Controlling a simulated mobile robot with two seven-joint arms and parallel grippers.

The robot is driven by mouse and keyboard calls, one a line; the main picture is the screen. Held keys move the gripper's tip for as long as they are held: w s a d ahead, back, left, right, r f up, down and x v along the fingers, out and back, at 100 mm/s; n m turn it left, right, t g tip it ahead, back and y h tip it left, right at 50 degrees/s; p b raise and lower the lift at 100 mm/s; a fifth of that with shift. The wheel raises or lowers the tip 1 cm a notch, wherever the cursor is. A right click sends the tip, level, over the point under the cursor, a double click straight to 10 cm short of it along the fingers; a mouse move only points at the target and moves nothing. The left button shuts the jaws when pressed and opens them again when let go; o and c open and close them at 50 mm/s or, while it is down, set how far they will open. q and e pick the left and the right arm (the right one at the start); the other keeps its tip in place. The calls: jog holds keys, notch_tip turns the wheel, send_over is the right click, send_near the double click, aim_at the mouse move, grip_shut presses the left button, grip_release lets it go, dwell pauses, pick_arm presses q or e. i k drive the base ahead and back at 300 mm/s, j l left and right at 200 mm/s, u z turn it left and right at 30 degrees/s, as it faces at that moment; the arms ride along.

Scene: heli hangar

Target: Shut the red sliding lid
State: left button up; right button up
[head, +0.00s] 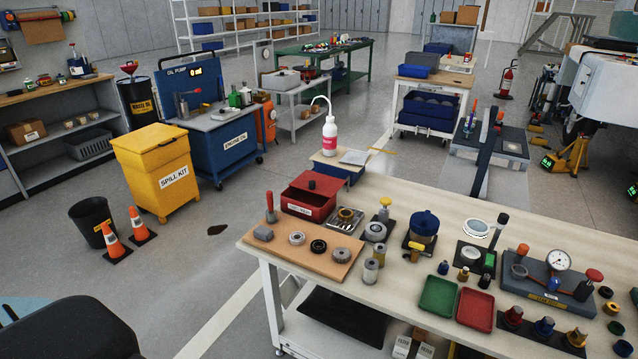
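A red box (322,210) with a white label on its front stands at the left back of the long workbench (400,192). Its red lid (327,181) covers the back part of the top and carries a black knob (311,185). A darker red area in front of the lid looks like the open inside of the box, but it is small in this view. Neither of my grippers shows in the head view, and nothing is touching the lid.
A red-handled tool (270,207) stands just left of the box. A wooden board (283,251) with several metal parts lies in front. A white bottle (330,136) stands on a stand behind. Green (438,297) and red trays (475,309) lie further right.

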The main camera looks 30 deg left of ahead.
aim_at(320, 185)
jog(key=j+z, duration=0.15)
jog(key=z, duration=0.3)
jog(key=j+z, duration=0.25)
jog(key=j, duration=0.2)
jog(key=j+z, duration=0.25)
jog(key=j, duration=0.2)
jog(key=j+z, duration=0.1)
jog(key=j, duration=0.35)
jog(key=k+j+z, duration=0.15)
jog(key=j, duration=0.35)
jog(key=k+j, duration=0.1)
jog(key=j, duration=0.8)
jog(key=k+j, duration=0.15)
jog(key=j, duration=0.75)
jog(key=k+z, duration=0.05)
